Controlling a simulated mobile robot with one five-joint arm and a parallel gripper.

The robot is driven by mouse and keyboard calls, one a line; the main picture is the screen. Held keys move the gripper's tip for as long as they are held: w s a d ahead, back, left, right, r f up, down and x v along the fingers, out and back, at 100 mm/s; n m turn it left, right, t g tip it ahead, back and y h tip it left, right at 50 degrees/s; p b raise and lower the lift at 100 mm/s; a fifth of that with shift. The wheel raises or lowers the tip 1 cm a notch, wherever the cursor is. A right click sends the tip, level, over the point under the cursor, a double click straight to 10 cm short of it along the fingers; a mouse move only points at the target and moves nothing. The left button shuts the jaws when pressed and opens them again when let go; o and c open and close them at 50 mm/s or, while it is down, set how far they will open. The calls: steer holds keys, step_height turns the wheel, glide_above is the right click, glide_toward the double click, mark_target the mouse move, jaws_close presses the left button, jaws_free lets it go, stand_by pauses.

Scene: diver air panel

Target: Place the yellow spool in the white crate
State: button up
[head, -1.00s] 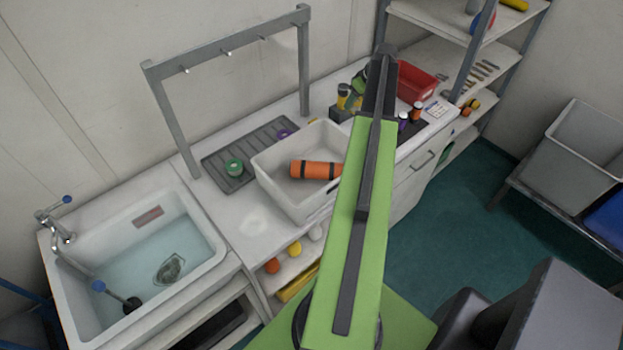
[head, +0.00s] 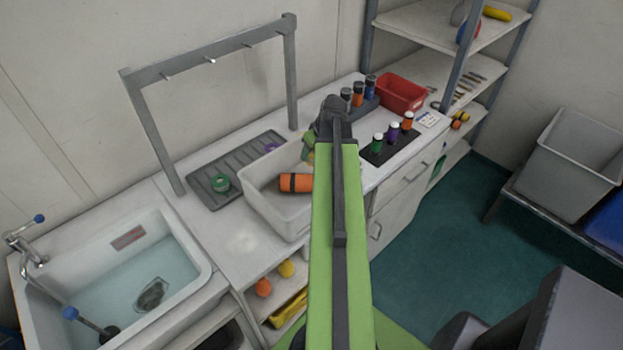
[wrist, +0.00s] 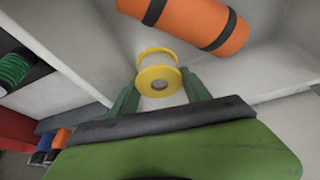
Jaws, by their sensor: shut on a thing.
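The yellow spool (wrist: 158,60) has yellow rims and a pale middle. In the wrist view it sits between the two green fingers of my gripper (wrist: 160,92), which is shut on it. The white crate (head: 270,212) stands on the counter. In the head view my gripper (head: 310,143) is over the far right part of the crate, largely hidden by my arm. The spool appears held above the crate floor, which shows behind it in the wrist view. An orange cylinder with black bands (head: 297,183) lies in the crate; it also shows in the wrist view (wrist: 190,18).
A grey hook frame (head: 210,55) stands behind. Several bottles on dark holders and a red bin (head: 401,94) are to the right. The sink (head: 120,270) is at left.

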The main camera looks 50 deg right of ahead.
step_height(320, 180, down, 7)
steer(key=b, duration=0.5)
steer(key=shift+r, duration=0.3)
steer(key=shift+f, duration=0.15)
steer(key=o, duration=1.1)
steer(key=shift+o, duration=0.2)
steer(key=shift+r+p, duration=0.45)
steer(key=p+v, duration=1)
steer(key=v, duration=0.1)
steer(key=shift+s+r+p, duration=0.2)
steer(key=shift+r+p, duration=0.05)
steer(key=shift+p, duration=0.05)
steer(key=shift+f, duration=0.1)
